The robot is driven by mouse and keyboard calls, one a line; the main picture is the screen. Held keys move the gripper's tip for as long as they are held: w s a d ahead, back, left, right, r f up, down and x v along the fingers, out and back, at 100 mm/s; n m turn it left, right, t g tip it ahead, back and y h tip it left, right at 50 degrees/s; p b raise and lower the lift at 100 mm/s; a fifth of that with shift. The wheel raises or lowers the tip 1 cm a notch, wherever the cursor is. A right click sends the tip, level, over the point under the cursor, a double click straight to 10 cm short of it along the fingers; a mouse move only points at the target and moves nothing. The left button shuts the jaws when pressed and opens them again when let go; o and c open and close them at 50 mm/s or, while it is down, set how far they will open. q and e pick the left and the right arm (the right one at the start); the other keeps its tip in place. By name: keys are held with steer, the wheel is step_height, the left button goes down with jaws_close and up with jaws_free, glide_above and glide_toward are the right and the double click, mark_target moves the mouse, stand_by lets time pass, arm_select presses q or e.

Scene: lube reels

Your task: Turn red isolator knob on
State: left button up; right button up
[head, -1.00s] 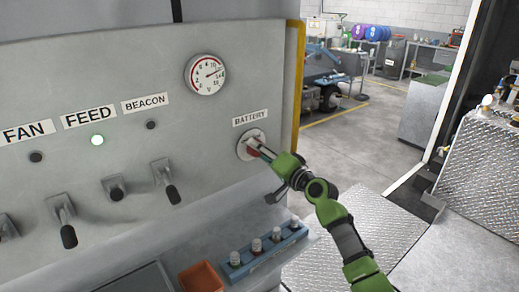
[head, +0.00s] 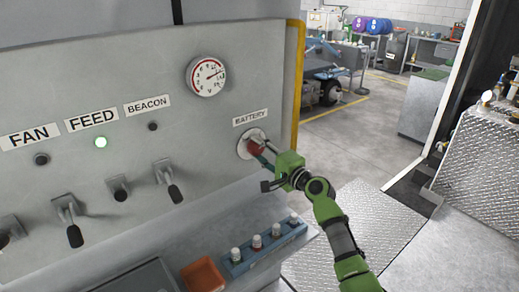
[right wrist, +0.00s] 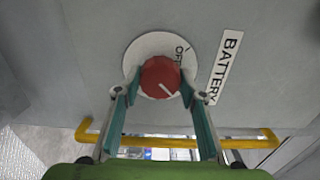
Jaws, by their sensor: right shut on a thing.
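The red isolator knob (head: 255,147) sits on a round pale plate (head: 244,139) under the BATTERY label (head: 250,117) on the grey panel. In the right wrist view the red knob (right wrist: 161,77) has a white line on its face pointing down and right, and "OFF" shows on the plate (right wrist: 145,46) above it, partly readable. My right gripper (right wrist: 159,92) has its two fingers on either side of the knob, shut on it. In the head view my right gripper (head: 262,152) reaches the knob from the lower right. My left gripper is not in view.
The panel carries several lever switches (head: 167,180), FAN, FEED and BEACON labels and a round gauge (head: 206,75). A ledge below holds an orange tray (head: 203,276) and a blue rack (head: 265,246). A yellow rail (head: 296,75) edges the panel.

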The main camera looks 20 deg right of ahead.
stand_by(0.4)
steer(key=o, duration=1.1)
steer(key=v, duration=1.2)
